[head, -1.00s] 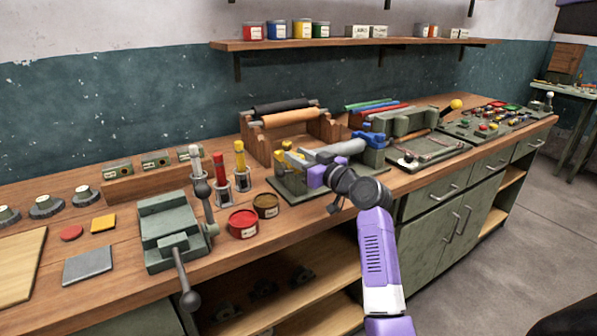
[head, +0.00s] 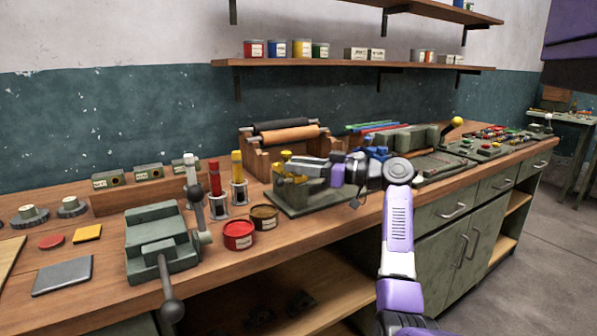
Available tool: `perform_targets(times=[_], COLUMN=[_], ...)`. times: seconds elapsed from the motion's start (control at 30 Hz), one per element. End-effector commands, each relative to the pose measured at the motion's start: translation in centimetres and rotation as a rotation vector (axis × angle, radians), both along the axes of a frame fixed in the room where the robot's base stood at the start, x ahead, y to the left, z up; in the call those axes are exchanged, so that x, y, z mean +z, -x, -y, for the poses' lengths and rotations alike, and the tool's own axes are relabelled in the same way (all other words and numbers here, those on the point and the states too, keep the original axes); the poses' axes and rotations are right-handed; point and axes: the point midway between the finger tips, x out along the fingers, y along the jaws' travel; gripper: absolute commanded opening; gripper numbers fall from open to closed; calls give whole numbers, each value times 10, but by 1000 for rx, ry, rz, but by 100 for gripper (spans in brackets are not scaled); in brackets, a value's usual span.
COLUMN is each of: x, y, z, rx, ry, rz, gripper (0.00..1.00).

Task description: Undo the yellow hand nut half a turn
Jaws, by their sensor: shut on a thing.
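The yellow hand nut (head: 287,156) is on the left side of a green bench fixture (head: 292,201), at the middle of the workbench. More yellow shows just below it, partly covered. My gripper (head: 291,167) reaches in from the right, with its fingers at the yellow parts. It is shut on the yellow hand nut, though the contact itself is small and partly hidden. Blue knobs (head: 377,152) show on the right side of the fixture, behind my wrist.
A vise (head: 160,245) with a long handle stands at the left. Red and brown tins (head: 238,235) sit in front of the fixture. Rollers on a wooden rack (head: 262,160) stand behind it. A press with a yellow-knobbed lever (head: 457,122) is to the right.

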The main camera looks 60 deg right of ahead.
Motion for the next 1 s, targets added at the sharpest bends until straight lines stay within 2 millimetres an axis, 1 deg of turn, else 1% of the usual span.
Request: perform_targets(times=[0.47, 0.5, 0.57, 0.6, 0.87, 1.0], x=[-1, -1, -1, -1, 0, -1], y=[0, 0, 0, 0, 0, 8], z=[0, 0, 0, 0, 0, 2], rx=[14, 14, 14, 13, 12, 11], ry=[-1, -1, -1, -1, -1, -1], rz=[-1, -1, -1, -1, -1, -1], gripper=[0, 39, 51, 53, 53, 53])
